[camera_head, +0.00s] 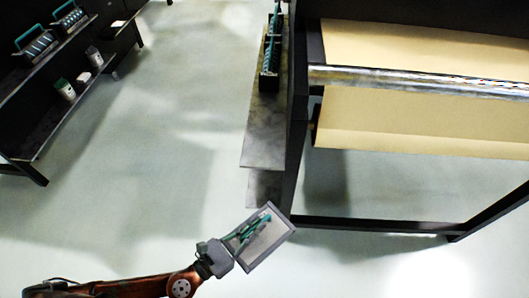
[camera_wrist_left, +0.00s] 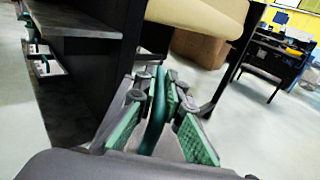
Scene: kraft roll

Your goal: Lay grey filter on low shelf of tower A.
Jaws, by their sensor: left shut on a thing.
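The grey filter (camera_head: 279,236) is a flat, tilted rectangular tray shape with a dark grey rim, in the lower middle of the head view. My left gripper (camera_head: 256,231) is shut on it and holds it off the floor. In the left wrist view my left gripper (camera_wrist_left: 158,112) has its green-padded fingers around a teal bar. A dark tower with stacked shelves stands beside the paper roll stand. Its upper shelf (camera_head: 263,125) lies beyond the filter, and a lower shelf (camera_head: 263,188) shows partly beneath. No label shows which tower is A. My right gripper is not in view.
Teal-handled racks (camera_head: 270,55) stand on the upper shelf. The stand carries brown paper (camera_head: 420,120) and a shiny roller (camera_head: 415,80); its dark lower bar (camera_head: 375,225) is right of the filter. Another dark rack (camera_head: 60,65) stands at left. The floor (camera_head: 160,180) between is clear.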

